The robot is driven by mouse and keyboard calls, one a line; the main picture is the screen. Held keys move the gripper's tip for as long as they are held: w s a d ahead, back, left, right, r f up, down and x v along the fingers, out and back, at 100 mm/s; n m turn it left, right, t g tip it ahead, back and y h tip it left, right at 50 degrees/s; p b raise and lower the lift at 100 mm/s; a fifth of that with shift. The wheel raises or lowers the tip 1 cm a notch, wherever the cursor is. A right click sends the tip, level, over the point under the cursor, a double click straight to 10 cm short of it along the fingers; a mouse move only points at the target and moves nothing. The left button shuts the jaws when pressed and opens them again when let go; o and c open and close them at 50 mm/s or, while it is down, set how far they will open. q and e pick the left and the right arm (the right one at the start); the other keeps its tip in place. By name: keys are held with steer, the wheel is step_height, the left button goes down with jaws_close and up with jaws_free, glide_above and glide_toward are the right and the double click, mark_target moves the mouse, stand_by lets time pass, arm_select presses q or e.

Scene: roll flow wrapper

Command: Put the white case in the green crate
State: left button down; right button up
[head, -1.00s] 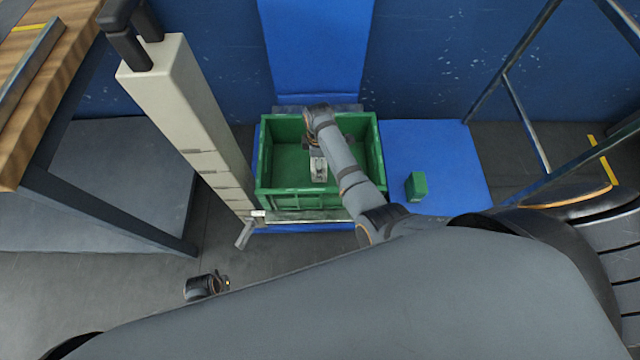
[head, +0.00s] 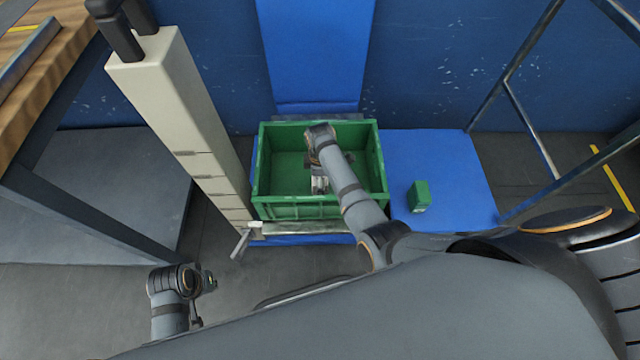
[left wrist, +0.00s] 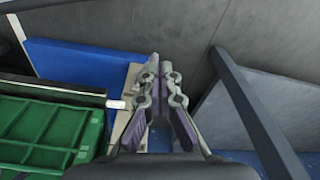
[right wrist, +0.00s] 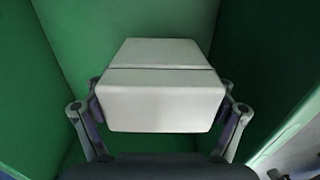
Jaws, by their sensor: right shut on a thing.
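The white case (right wrist: 163,98) is between the fingers of my right gripper (right wrist: 161,108), which is shut on it. In the head view the case (head: 319,184) is partly hidden under my right arm, inside the outline of the green crate (head: 285,207). The right wrist view shows green crate walls around the case; I cannot tell whether it touches the floor. My left gripper (left wrist: 160,66) has its fingertips close together with nothing between them. It hangs left of the crate, apart from it.
The crate stands on a blue platform (head: 455,165), beside a small green box (head: 419,197). A tall beige column (head: 185,105) with a crank stands close at the crate's left. A wooden-topped table (head: 45,80) is at the left and a metal frame (head: 530,125) at the right.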

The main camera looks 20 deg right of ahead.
step_height(320, 180, down, 2)
steer(key=shift+f+b, duration=0.1)
steer(key=shift+b, duration=0.25)
arm_select(q)
steer(key=r, duration=0.3)
steer(key=shift+s+d+r, duration=0.3)
steer(key=shift+s+d, duration=0.05)
arm_select(e)
steer(key=shift+f, duration=0.2)
steer(key=o, duration=1.1)
steer(key=shift+o, duration=0.2)
steer(key=shift+r, duration=0.1)
